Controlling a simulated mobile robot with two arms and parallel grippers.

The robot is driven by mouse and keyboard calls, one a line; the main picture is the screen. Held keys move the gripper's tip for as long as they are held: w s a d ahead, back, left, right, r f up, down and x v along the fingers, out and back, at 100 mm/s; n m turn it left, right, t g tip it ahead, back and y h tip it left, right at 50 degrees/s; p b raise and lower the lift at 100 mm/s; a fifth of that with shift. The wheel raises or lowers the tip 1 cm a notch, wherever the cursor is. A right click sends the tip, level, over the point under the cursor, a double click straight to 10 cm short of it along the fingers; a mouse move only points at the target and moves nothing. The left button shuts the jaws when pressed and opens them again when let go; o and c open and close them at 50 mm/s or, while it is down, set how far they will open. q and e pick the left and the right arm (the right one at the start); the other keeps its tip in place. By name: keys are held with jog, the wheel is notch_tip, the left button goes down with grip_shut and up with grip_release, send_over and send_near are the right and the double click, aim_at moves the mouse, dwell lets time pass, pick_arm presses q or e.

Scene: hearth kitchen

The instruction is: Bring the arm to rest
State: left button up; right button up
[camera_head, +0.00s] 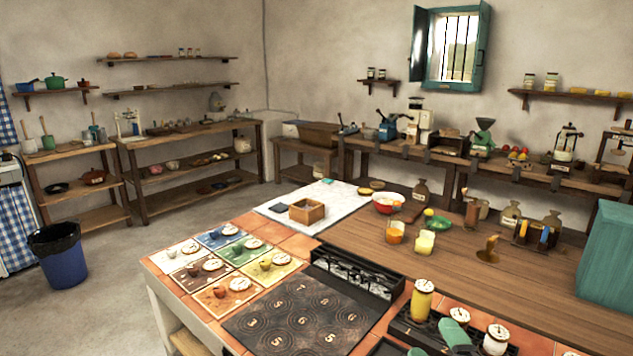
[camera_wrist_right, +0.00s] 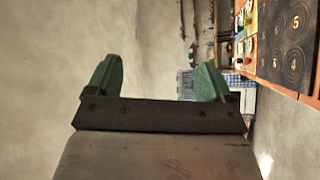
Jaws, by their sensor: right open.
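My right gripper (camera_head: 436,342) shows at the bottom edge of the head view, right of centre. Its green fingers stand apart in front of the tray of jars, and most of the arm is out of frame. In the right wrist view both green fingers (camera_wrist_right: 155,82) are spread with nothing between them. My left gripper is not in the head view.
A jar rack (camera_head: 405,327) stands close to my right gripper. A dark numbered board (camera_head: 300,318), coloured cards (camera_head: 205,258) and a wooden box (camera_head: 306,211) lie on the counter. A teal box (camera_head: 608,255) stands at right.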

jog(key=s+d+f+m+g+h, duration=0.3)
jog(key=s+f+m+g+h, duration=0.2)
jog(key=f+m, duration=0.3)
jog(key=s+a+f+m+g, duration=0.1)
jog(key=s+f+m+g, duration=0.1)
jog(key=s+f+g, duration=0.35)
jog(key=s+f+m+g+y, duration=0.1)
jog(key=s+f+m+g, duration=0.1)
jog(key=s, duration=0.6)
jog(key=s+a+f+m+g, duration=0.1)
jog(key=s+f+m+g, duration=0.1)
jog(key=s+f+g, duration=0.3)
notch_tip(320, 180, down, 28)
jog(key=s+b, duration=0.3)
jog(key=s+d+f+g+b, duration=0.1)
jog(key=s+d+f+b, duration=0.1)
jog(key=s+f, duration=1.3)
notch_tip(320, 180, down, 3)
jog(key=shift+s+d+r+g, duration=0.1)
jog(key=shift+s+d+g, duration=0.25)
jog(key=shift+d, duration=0.2)
